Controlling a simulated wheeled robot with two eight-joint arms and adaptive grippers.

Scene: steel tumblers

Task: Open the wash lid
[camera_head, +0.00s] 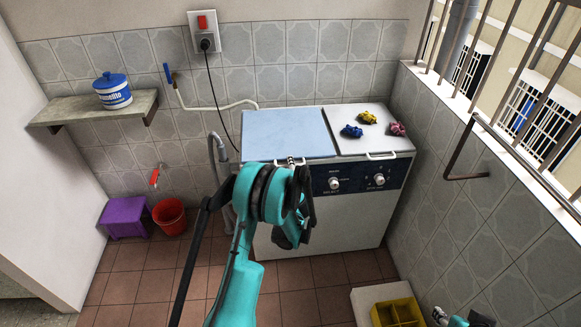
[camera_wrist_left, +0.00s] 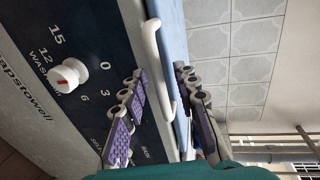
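The wash lid (camera_head: 285,134) is the pale blue panel on the left of the machine's top, and it lies flat and shut. Its white front handle (camera_head: 290,162) is partly behind my left gripper. In the left wrist view the handle (camera_wrist_left: 160,70) runs down between the two fingers. My left gripper (camera_wrist_left: 165,115) is open, with purple pads on either side of the handle's lower end; I cannot tell whether they touch it. In the head view the left gripper (camera_head: 300,205) is at the machine's front. Only teal and dark bits of my right arm show at the bottom right.
The washing machine (camera_head: 345,225) stands against the tiled wall. Blue, yellow (camera_head: 368,117) and pink cloths lie on its right lid. A red bucket (camera_head: 169,216) and purple stool (camera_head: 124,217) stand left. A yellow crate (camera_head: 397,312) is at front right.

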